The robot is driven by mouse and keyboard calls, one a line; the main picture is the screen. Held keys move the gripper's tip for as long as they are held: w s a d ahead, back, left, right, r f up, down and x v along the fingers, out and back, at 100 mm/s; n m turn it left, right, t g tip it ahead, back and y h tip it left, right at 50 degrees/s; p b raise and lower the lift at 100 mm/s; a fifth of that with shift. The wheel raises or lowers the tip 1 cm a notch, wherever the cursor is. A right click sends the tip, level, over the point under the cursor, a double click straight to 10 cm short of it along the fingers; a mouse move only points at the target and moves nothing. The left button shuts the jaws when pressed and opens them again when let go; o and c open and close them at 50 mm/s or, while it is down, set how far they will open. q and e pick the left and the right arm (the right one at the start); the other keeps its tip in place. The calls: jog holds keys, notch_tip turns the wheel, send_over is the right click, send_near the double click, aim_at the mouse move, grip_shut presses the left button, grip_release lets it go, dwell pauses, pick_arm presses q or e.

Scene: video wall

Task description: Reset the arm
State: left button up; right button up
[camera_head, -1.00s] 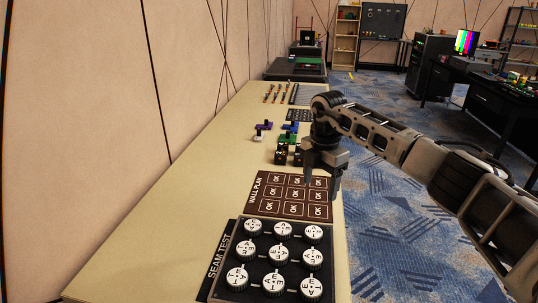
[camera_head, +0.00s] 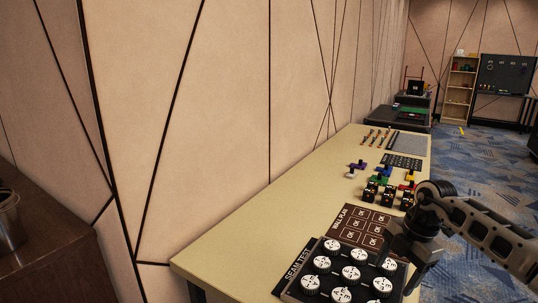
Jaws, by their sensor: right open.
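My right arm comes in from the right edge of the view. The black SEAM TEST board (camera_head: 290,285) with several white round knobs (camera_head: 333,247) lies just left of and below the gripper. My left arm and left gripper are not in view.
The beige table (camera_head: 235,240) runs along the panelled wall. Several small coloured switches (camera_head: 383,172), black blocks (camera_head: 370,192) and a dark grid (camera_head: 402,161) stand farther back on it. A brown cabinet (camera_head: 50,245) is at the left. Carpet floor (camera_head: 480,165) is clear on the right.

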jog(key=s+a+f+n+y, duration=0.1)
jog(key=s+a+f+y, duration=0.15)
jog(key=a, duration=0.45)
jog(key=s+a+f+n+y, duration=0.1)
jog(key=a+f+n+y, duration=0.15)
jog(key=a, duration=0.45)
jog(key=s+a+r+m+t+y, duration=0.2)
jog(key=s+a+m+t+y, duration=0.15)
jog(key=a+y, duration=0.2)
jog(key=s+a+r+m+t+y, duration=0.2)
jog(key=s+a+t+y, duration=0.2)
jog(key=a, duration=0.3)
jog(key=s+d+f+m+t+h, duration=0.2)
jog(key=s+d+f+m+h, duration=1.1)
jog(key=m, duration=0.5)
notch_tip(320, 180, down, 2)
jog(key=shift+s+d+f+t+h, duration=0.15)
jog(key=shift+s+t+h, duration=0.25)
jog(key=shift+s, duration=0.75)
